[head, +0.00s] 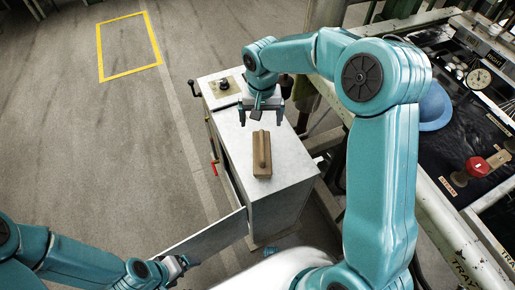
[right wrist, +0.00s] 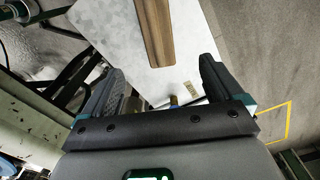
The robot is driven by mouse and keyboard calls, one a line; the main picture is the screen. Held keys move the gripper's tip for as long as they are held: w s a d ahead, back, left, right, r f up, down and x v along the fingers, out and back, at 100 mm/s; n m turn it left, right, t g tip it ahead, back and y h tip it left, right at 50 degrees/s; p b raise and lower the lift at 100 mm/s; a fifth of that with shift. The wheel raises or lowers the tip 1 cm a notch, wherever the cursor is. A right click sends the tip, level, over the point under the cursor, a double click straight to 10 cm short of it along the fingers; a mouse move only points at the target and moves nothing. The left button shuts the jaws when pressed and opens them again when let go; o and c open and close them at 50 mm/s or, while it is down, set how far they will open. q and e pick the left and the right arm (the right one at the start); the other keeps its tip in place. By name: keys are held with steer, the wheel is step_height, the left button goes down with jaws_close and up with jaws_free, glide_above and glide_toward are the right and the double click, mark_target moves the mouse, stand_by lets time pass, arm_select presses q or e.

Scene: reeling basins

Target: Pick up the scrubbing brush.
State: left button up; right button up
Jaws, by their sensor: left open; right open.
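The scrubbing brush (head: 262,155), a brown wooden block with a raised grip along its top, lies on the pale cabinet top (head: 285,180). My right gripper (head: 261,119) is open and empty, above the cabinet top just beyond the brush's far end. In the right wrist view the brush (right wrist: 156,35) shows at the top, ahead of the open fingers (right wrist: 160,68) and roughly between their lines. Its far part is cut off there. My left gripper (head: 182,264) is low at the left, near the outer end of the open cabinet door, apart from the brush.
The cabinet door (head: 205,238) stands open toward the lower left. A dark knob on a plate (head: 223,84) is at the top's far end. On the right are a dark bench with a blue bowl (head: 435,108), red knob (head: 477,167) and dial (head: 479,79). Floor at left is clear.

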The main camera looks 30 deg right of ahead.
mark_target(263, 141)
steer(key=f, duration=1)
steer(key=shift+s+d+f+b, duration=0.1)
steer(key=shift+s+d+b, duration=0.05)
steer(key=shift+s+b, duration=0.2)
steer(key=f, duration=0.5)
steer(key=shift+s, duration=0.3)
steer(key=shift+w+a+f, duration=0.1)
steer(key=shift+a+f, duration=0.1)
steer(key=shift+f, duration=0.15)
steer(key=c, duration=1.2)
